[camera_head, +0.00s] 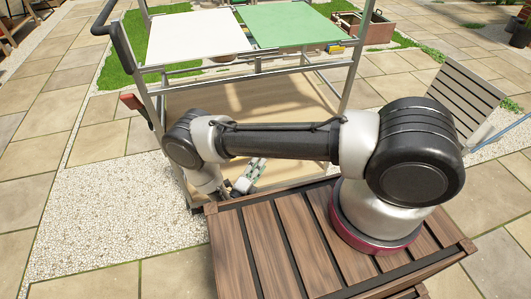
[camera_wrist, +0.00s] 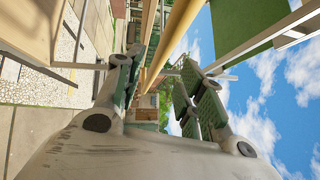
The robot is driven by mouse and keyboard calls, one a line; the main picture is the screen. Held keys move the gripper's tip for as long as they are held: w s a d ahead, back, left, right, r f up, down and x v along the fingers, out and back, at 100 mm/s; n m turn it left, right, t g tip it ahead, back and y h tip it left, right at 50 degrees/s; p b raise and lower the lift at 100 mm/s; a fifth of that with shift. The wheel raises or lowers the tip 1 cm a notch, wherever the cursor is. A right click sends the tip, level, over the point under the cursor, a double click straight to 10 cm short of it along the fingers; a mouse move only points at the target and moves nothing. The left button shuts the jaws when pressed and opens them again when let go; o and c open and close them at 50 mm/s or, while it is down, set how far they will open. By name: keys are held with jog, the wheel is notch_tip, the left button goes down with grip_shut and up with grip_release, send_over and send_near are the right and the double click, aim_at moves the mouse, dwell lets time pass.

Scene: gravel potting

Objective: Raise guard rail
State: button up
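My gripper (camera_head: 247,177) is low at the front edge of the cart's lower wooden shelf (camera_head: 290,95), partly hidden by my arm in the head view. In the wrist view its two green-padded fingers (camera_wrist: 163,95) stand apart. A long yellowish bar (camera_wrist: 182,28) runs lengthwise in the gap between them; it may be the guard rail. I cannot tell whether either finger touches it. Metal rails (camera_head: 250,60) also cross the cart front below the top panels. I cannot tell for sure which bar is the guard rail.
The cart top carries a white panel (camera_head: 198,37) and a green panel (camera_head: 291,26). A red-ended lever (camera_head: 131,101) sticks out at the cart's left. A slatted wooden surface (camera_head: 265,255) lies under my arm. A grey slatted chair (camera_head: 468,93) stands right. Gravel (camera_head: 105,215) lies left.

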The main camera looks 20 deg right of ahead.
jog(key=x, duration=0.7)
jog(key=shift+d, duration=0.15)
grip_shut()
